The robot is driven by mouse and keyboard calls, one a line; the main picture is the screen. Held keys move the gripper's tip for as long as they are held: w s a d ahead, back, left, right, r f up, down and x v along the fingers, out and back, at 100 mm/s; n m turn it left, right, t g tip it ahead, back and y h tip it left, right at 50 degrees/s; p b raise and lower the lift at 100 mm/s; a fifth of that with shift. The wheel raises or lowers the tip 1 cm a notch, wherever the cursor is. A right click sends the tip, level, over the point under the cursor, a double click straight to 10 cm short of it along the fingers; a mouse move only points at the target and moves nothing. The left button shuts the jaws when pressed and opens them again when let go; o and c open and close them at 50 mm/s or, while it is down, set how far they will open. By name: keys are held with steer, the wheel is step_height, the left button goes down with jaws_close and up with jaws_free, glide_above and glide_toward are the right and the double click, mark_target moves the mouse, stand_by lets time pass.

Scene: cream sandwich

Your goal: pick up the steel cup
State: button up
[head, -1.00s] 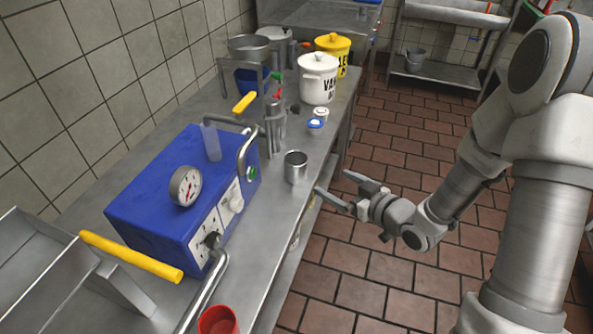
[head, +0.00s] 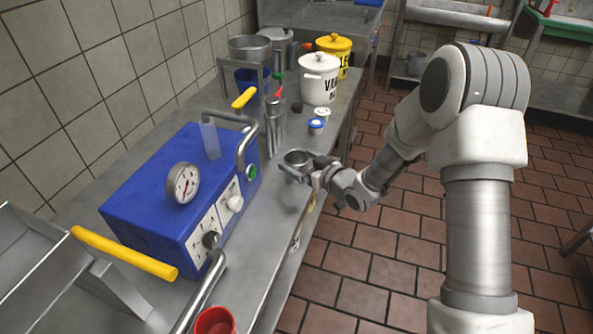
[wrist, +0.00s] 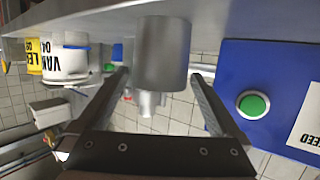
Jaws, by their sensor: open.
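In the wrist view the cup (wrist: 162,52) lies between the two spread finger tips of my gripper (wrist: 160,76). Gaps show between the cup and the fingers there. Whether either finger touches the cup is hard to tell.
The blue machine (head: 150,190) with gauge and knobs stands left of the cup. A red cup (head: 215,322) stands at the front. Open floor lies to the right.

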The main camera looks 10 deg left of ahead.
steer(key=shift+x, duration=0.9)
steer(key=shift+c, duration=0.3)
steer(key=c, duration=1.1)
steer(key=shift+r, duration=0.1)
